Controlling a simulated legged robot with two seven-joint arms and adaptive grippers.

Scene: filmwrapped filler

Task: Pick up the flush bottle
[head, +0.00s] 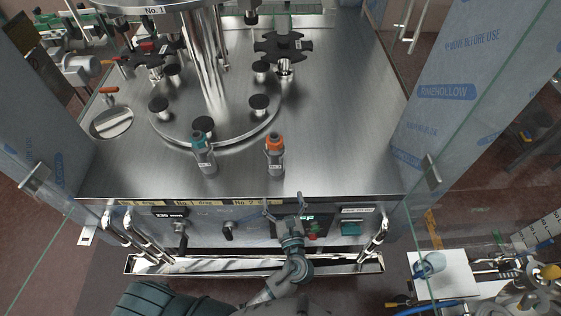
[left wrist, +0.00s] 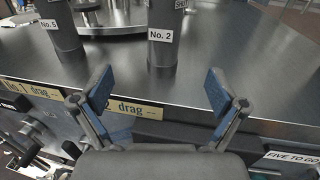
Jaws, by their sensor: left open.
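Two grey bottles stand upright on the steel machine top: one with a teal cap (head: 204,155) and one with an orange cap (head: 275,157). I cannot tell by name which is the flush bottle. In the left wrist view, two grey bodies with cut-off tops read "No. 5" (left wrist: 64,28) and "No. 2" (left wrist: 162,50). My left gripper (head: 285,207) is open and empty at the machine's front edge, just in front of the orange-capped bottle. In the left wrist view, its spread fingers (left wrist: 160,92) frame the "No. 2" body, apart from it. My right gripper is not in view.
A round steel turntable (head: 222,136) with black knobs and a central column (head: 207,60) stands behind the bottles. Glass panels flank the machine. Knobs and a display line the front panel. The steel top (head: 340,130) right of the bottles is clear.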

